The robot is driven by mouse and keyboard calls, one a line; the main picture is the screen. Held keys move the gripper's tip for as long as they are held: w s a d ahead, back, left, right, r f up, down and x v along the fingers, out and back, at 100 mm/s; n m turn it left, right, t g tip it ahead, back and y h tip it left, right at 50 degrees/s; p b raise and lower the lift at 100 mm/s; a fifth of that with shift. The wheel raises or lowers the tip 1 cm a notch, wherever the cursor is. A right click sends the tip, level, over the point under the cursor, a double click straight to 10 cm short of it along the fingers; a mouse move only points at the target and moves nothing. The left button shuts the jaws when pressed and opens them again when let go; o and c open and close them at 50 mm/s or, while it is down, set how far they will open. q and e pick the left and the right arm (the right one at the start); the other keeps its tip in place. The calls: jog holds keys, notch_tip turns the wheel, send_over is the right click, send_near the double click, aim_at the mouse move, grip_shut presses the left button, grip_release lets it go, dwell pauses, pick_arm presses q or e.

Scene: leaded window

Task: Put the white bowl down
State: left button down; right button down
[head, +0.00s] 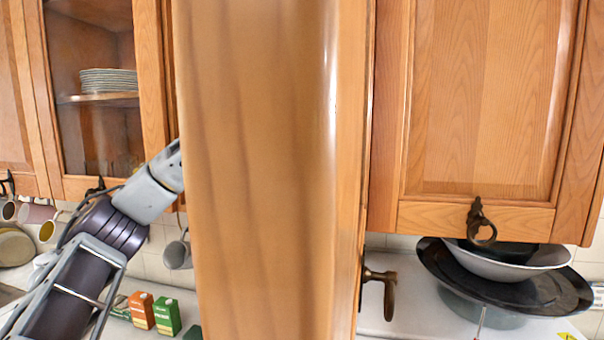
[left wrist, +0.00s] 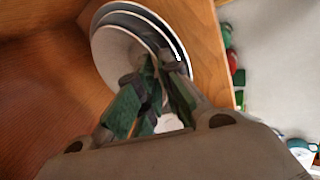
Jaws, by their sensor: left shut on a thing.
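My left arm reaches up from the lower left in the head view, and its gripper is hidden there behind the open cabinet door. In the left wrist view my left gripper (left wrist: 160,68) has its green-padded fingers closed at a white bowl (left wrist: 112,48). The bowl shows round rims, one within another, with a darker band between them. The fingers cover its lower right part, so the exact grip point is unclear. The bowl is beside wooden cabinet surfaces; I cannot tell whether it touches them. My right gripper is not in view.
The open wooden door (head: 265,170) blocks the middle of the head view. Stacked plates (head: 108,80) stand in the left cabinet. Another white bowl (head: 530,263) sits in a dark pan (head: 435,262) on the right counter.

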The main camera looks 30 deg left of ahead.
pick_arm(q)
jog(key=shift+f, duration=0.2)
jog(key=c, duration=1.9)
grip_release()
jog(key=shift+r, duration=0.8)
jog(key=shift+v, duration=5.85)
jog(key=shift+s+f, duration=0.1)
jog(key=shift+s, duration=0.05)
